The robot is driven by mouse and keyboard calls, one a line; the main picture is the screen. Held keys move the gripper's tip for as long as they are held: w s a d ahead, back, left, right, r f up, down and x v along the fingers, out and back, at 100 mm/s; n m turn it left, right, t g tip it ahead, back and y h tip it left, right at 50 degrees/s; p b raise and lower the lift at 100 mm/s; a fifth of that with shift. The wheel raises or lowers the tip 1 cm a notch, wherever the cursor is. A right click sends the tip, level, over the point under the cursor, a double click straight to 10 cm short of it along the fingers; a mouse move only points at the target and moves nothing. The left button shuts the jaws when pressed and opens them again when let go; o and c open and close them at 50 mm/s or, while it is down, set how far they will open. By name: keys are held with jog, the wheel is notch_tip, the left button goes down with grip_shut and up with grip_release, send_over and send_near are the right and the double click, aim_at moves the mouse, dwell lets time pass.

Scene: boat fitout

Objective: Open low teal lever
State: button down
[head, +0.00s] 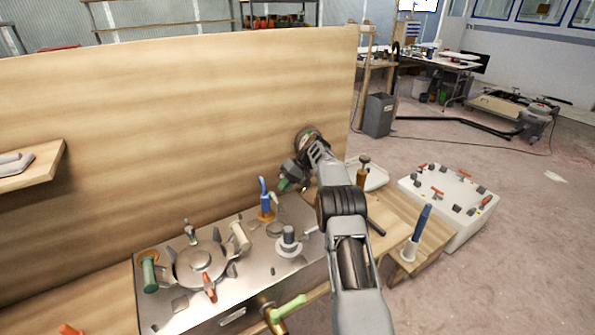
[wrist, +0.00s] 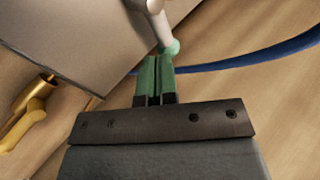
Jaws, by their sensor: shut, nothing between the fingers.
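In the wrist view a pale grey lever arm (wrist: 156,20) with a rounded teal end (wrist: 172,49) lies just beyond my fingertips. My gripper (wrist: 155,62) has its green fingers pressed together and empty. The tips are at or very near the teal end; I cannot tell if they touch. In the head view my gripper (head: 284,186) is at the back right of the steel panel (head: 235,280), close to the wooden wall. A small pale green lever (head: 273,201) shows below left of it, beside a blue handle (head: 262,187). I cannot tell whether this is the same teal lever.
A long blue bar (wrist: 255,60) crosses right of my fingertips. A gold fitting (wrist: 28,112) is at the left. The wooden wall (head: 170,130) stands behind the panel. A green-handled brass valve (head: 285,312) is at the front. A blue upright handle (head: 421,223) stands to the right.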

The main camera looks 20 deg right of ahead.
jog(key=p+v, duration=1.1)
jog(key=p, duration=0.2)
jog(key=shift+d+r, duration=0.2)
jog(key=shift+r, duration=0.15)
jog(key=shift+d, duration=0.1)
jog(key=shift+s, duration=0.1)
